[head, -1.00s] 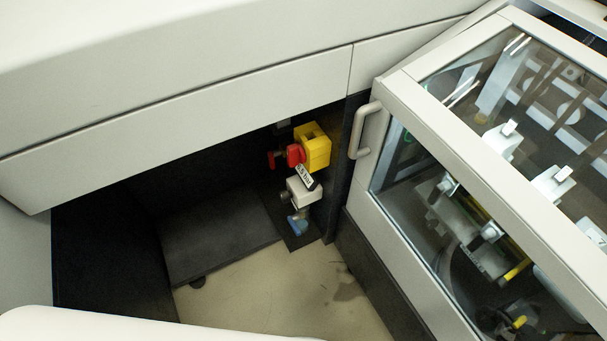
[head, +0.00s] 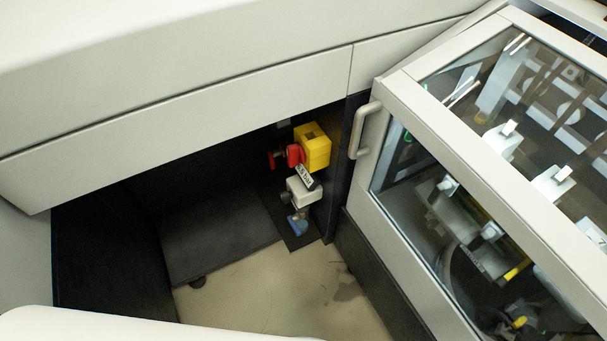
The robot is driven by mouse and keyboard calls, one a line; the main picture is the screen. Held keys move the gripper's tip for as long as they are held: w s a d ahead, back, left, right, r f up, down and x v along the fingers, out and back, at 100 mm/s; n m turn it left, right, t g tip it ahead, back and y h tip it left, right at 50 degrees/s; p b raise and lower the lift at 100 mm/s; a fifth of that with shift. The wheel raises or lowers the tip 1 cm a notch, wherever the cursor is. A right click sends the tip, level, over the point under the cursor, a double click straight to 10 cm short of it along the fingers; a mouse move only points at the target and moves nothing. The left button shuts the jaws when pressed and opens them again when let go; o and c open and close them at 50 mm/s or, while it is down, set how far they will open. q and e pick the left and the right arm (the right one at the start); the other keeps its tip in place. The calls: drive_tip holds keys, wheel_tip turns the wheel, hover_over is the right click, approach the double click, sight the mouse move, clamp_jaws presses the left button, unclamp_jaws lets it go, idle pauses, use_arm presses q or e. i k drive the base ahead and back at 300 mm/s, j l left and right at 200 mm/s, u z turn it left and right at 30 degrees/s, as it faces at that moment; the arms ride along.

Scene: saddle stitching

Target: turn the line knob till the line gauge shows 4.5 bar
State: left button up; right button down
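In the head view a small air unit sits in the dark recess under the machine's cover. It has a yellow block (head: 316,148) at the top with a red knob (head: 294,155) on its left side. A blue part (head: 298,225) hangs at the bottom. Which of these is the line knob I cannot tell for sure. No gauge face or reading can be made out. Neither of my grippers is in view.
A large light grey cover (head: 180,95) overhangs the recess. To the right stands a glazed guard door with a grey handle (head: 362,131), close to the air unit. A dark plate (head: 220,235) lies left of the unit. The beige floor (head: 280,290) in front is clear.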

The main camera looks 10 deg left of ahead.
sight(286, 196)
drive_tip(key=u, duration=0.4)
drive_tip(key=k+l+u, duration=0.1)
drive_tip(key=u, duration=0.25)
drive_tip(key=k+u, duration=0.1)
drive_tip(key=u, duration=0.7)
drive_tip(key=k+j, duration=0.1)
drive_tip(key=k, duration=0.15)
